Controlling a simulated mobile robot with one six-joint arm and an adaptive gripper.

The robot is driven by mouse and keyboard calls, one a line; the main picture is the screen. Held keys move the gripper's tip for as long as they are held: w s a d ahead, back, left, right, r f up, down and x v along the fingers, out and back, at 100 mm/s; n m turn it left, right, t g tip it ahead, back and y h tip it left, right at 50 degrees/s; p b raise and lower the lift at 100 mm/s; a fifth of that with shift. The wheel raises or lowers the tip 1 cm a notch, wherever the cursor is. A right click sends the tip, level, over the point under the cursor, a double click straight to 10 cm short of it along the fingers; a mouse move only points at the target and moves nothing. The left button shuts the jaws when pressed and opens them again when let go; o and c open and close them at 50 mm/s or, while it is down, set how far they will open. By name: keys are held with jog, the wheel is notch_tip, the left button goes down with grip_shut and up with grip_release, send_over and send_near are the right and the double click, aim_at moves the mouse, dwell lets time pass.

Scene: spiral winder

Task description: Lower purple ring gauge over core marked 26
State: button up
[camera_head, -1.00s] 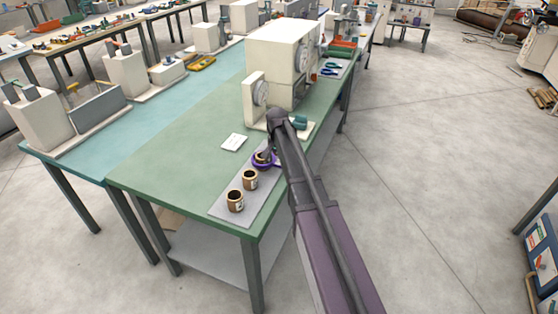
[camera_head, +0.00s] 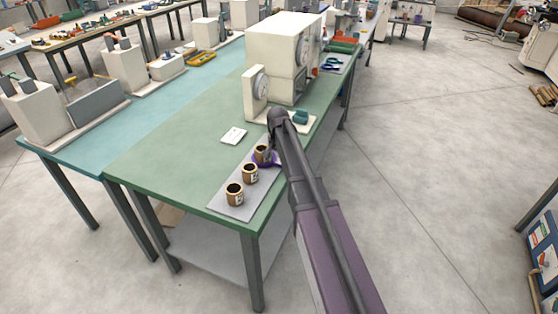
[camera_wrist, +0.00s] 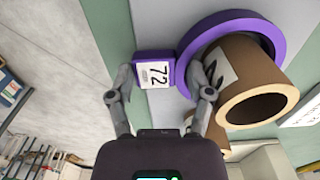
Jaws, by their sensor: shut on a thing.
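The purple ring gauge (camera_wrist: 219,24) sits low around a brown, hollow core (camera_wrist: 245,72) in the wrist view. Its square tag (camera_wrist: 154,76) reads 72. My gripper (camera_wrist: 160,85) is shut on this tag, beside the core. The core's label is mostly turned away, so I cannot read its number. In the head view the ring (camera_head: 270,163) is at the foot of the farthest core (camera_head: 261,152). Two more cores, the middle one (camera_head: 250,174) and the nearest one (camera_head: 235,194), stand upright in the same row. I cannot tell whether the ring touches the mat.
The cores stand on a grey mat (camera_head: 217,201) along the green bench's right edge. A white card (camera_head: 233,135) lies left of the mat. A cream machine (camera_head: 275,65) with dials stands behind. The bench (camera_head: 160,165) is clear to the left.

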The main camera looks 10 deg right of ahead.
jog(key=o, duration=1.3)
jog(key=s+r+n+p, duration=0.1)
jog(key=s+n, duration=0.1)
jog(key=s, duration=0.7)
jog(key=s+a+r+n+p, duration=0.1)
jog(key=s+n, duration=0.1)
jog(key=s, duration=0.7)
jog(key=s+a+r+n+p, duration=0.1)
jog(key=s+n, duration=0.2)
jog(key=s, duration=0.6)
jog(key=shift+a, duration=0.2)
